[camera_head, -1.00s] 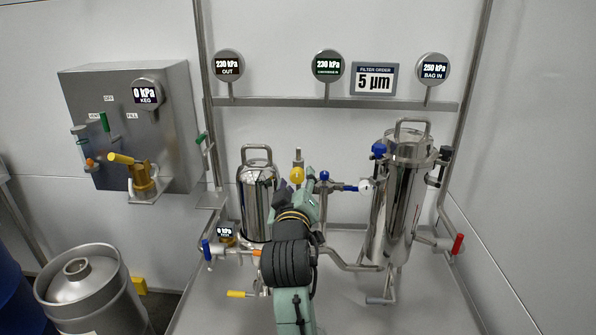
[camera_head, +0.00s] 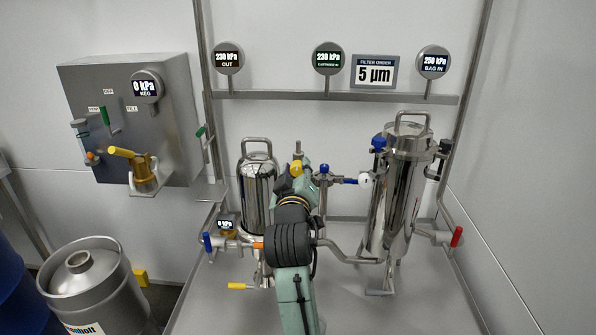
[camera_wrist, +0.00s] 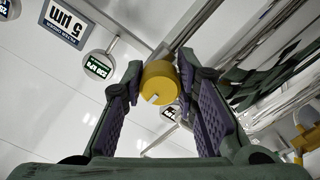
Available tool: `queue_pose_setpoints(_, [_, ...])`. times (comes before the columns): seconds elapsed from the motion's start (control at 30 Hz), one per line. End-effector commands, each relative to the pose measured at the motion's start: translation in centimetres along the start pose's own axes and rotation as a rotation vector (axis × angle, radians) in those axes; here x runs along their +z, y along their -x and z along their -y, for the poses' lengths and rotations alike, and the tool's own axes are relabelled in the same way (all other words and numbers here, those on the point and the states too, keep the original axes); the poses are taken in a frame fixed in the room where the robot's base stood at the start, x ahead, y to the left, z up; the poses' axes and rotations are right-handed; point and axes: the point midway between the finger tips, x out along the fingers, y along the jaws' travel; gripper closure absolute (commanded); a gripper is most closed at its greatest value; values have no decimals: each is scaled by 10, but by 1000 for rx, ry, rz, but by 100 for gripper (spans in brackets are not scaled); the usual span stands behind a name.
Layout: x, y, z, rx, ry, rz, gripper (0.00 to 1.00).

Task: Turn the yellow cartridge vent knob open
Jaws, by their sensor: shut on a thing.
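The yellow cartridge vent knob (camera_head: 297,167) sits on a short vertical fitting between the two steel housings. In the wrist view the knob (camera_wrist: 160,83) is a round yellow disc with a notch in its edge, between the tips of my two purple-padded fingers. My gripper (camera_wrist: 158,88) is shut on it. In the head view my gripper (camera_head: 297,178) reaches up to the knob from the front and hides most of the fitting below it.
The cartridge housing (camera_head: 257,190) stands close on the left and the taller bag housing (camera_head: 402,195) on the right. A blue-handled valve (camera_head: 325,169) is just right of my gripper. A keg (camera_head: 95,285) stands at lower left.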

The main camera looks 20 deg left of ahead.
Motion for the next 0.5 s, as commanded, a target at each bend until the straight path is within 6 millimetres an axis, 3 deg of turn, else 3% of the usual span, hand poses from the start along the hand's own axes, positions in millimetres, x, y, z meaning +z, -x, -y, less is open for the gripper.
queue_pose_setpoints(0.27, [0, 0, 0, 0, 0, 0, 100])
queue_pose_setpoints(0.5, [0, 0, 0, 0, -21, 0, 100])
